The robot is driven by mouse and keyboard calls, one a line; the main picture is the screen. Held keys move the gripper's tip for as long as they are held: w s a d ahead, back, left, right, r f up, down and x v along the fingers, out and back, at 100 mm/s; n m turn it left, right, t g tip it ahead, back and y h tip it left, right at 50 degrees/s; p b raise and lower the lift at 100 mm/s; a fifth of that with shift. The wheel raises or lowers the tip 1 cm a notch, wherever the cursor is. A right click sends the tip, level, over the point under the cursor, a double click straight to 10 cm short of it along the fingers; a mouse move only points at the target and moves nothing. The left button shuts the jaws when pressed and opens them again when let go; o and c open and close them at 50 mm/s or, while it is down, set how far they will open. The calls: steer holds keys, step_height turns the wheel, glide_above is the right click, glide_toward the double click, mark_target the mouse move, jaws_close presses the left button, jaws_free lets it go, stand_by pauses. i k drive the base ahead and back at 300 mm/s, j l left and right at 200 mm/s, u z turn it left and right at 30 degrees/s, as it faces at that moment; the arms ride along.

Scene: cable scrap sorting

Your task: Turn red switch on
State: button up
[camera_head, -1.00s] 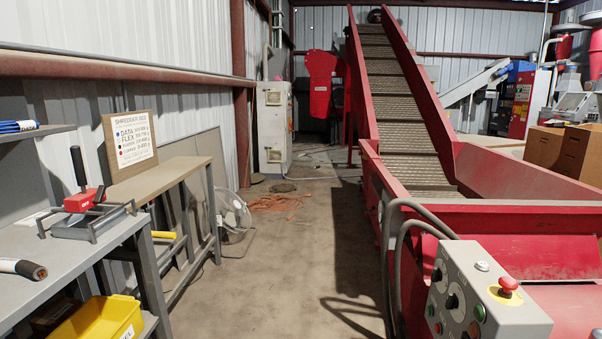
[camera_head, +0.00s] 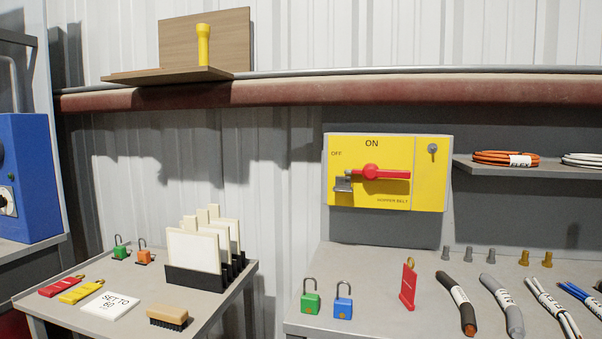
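A yellow switch panel (camera_head: 350,200) is mounted on a dark grey backboard. Its red switch handle (camera_head: 386,174) lies horizontal, with the long end toward the right. "ON" is printed above the handle and "OFF" at the upper left; small lettering below seems to read "HOPPER BELT". A grey metal padlock or hasp (camera_head: 343,184) sits at the left end of the handle; I cannot tell if it is locked. A grey round knob or key lock (camera_head: 432,149) is on the panel's right section. My gripper is not in view.
The right bench (camera_head: 375,327) below holds a green padlock (camera_head: 310,302), a blue padlock (camera_head: 343,307), a red tag (camera_head: 408,286) and several cable pieces. The left table (camera_head: 215,318) holds a card rack (camera_head: 195,277), a brush (camera_head: 168,317) and tags. A shelf (camera_head: 500,168) juts out right of the panel.

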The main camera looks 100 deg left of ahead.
mark_target(370, 171)
steer(key=u, duration=2.7)
